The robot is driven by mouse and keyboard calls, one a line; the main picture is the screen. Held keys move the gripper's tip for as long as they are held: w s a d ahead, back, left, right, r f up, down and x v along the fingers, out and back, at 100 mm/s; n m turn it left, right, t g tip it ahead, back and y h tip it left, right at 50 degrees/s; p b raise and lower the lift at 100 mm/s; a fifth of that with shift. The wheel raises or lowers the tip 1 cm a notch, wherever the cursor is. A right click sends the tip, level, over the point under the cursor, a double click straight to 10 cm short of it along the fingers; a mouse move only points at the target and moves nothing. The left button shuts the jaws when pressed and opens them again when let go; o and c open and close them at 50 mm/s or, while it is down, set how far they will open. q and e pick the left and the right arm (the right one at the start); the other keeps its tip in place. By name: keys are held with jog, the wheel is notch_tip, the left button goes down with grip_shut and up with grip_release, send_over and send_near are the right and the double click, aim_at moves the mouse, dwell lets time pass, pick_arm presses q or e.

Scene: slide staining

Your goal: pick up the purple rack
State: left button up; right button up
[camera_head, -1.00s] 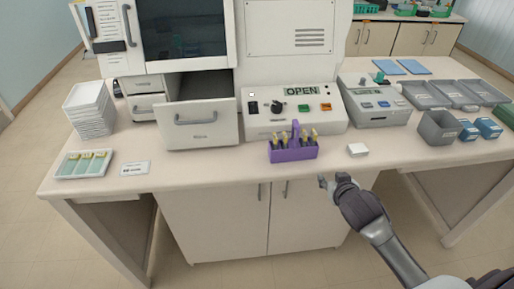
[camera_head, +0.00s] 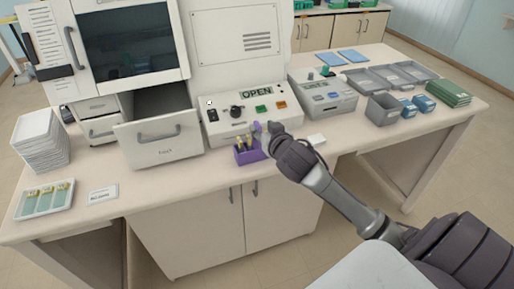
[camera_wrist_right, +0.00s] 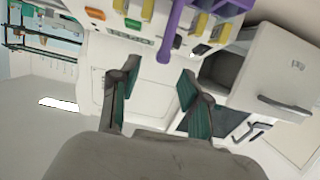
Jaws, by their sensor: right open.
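The purple rack (camera_head: 246,155) stands on the bench in front of the machine with the OPEN display. It holds several yellow-topped slides, and my right gripper hides its right part in the head view. My right gripper (camera_head: 266,128) is over the rack's right side in the head view. In the right wrist view its two fingers (camera_wrist_right: 158,92) are apart with nothing between them. The rack's purple handle (camera_wrist_right: 171,40) shows at the top of that view, beyond the fingertips, with yellow slide ends beside it. My left gripper is not in view.
An open drawer (camera_head: 160,146) juts out left of the rack. A white block (camera_head: 316,140) lies to the right. A slide tray (camera_head: 45,199) and white stacked trays (camera_head: 40,142) are at left. The front bench strip is mostly clear.

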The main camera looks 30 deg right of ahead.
aim_at(259, 126)
jog(key=shift+w+d, duration=0.1)
jog(key=shift+w, duration=0.25)
jog(key=p+x, duration=0.1)
jog(key=x, duration=0.2)
jog(key=shift+w+f+p, duration=0.15)
jog(key=shift+f+p, duration=0.2)
jog(key=shift+f, duration=0.05)
jog(key=shift+w+f, duration=0.2)
jog(key=shift+w, duration=0.25)
jog(key=shift+s, duration=0.1)
grip_shut()
jog(key=shift+d+r, duration=0.1)
